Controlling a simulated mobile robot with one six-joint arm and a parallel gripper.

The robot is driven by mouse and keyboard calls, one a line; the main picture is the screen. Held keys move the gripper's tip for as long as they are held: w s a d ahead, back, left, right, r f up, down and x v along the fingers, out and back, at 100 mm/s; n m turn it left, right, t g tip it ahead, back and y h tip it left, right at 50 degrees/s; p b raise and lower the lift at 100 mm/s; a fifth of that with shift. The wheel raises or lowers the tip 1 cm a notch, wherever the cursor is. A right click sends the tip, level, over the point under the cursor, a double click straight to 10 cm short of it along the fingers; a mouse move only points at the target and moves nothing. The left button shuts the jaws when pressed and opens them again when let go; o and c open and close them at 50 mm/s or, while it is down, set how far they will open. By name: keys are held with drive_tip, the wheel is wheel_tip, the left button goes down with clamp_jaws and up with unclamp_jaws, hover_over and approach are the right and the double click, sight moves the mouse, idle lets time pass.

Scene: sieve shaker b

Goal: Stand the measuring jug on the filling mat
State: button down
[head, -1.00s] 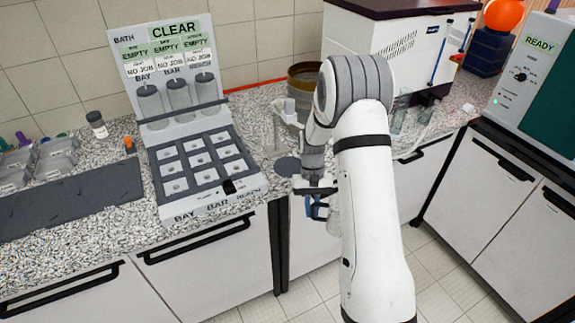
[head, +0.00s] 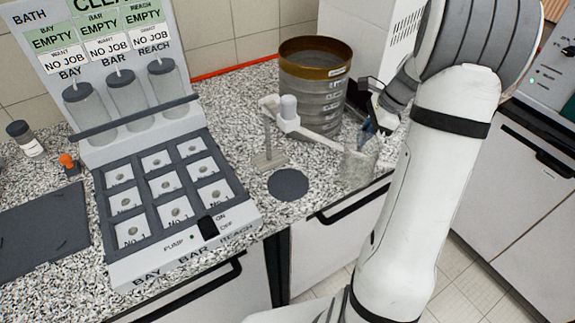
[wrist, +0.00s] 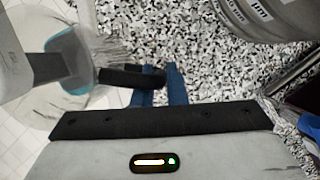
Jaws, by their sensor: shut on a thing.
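The measuring jug (head: 360,168) is a clear vessel near the counter's front edge, right of the filling mat. The filling mat (head: 288,184) is a dark round disc lying bare on the speckled counter. My gripper (head: 368,130) has blue fingertips and is shut on the jug, at its upper side. In the wrist view my blue fingers (wrist: 158,84) meet at a black bar, which looks like the jug's handle (wrist: 130,77). The jug's clear round body (wrist: 75,98) is to the left there. Whether its base touches the counter cannot be told.
A white tap-like fixture (head: 288,112) stands behind the mat, its arm reaching right towards the jug. A stack of sieves (head: 315,85) with a brass rim is behind. The bath unit (head: 105,225) stands left of the mat.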

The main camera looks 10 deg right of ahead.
drive_tip(key=shift+w+a+f+p, duration=0.55)
drive_tip(key=shift+w+a+p, duration=0.15)
drive_tip(key=shift+a, duration=2.15)
drive_tip(key=shift+w+a+f+p, duration=0.6)
drive_tip(key=shift+w+a, duration=0.2)
drive_tip(key=shift+a, duration=2)
drive_tip(key=shift+w+a+f+p, duration=0.6)
drive_tip(key=shift+w+a, duration=0.15)
drive_tip(key=shift+a, duration=2.1)
drive_tip(key=shift+f, duration=0.15)
drive_tip(key=c, duration=1.5)
unclamp_jaws()
drive_tip(key=shift+o, duration=0.2)
drive_tip(key=shift+r, duration=0.3)
drive_tip(key=v, duration=1.2)
drive_tip(key=shift+b, duration=0.4)
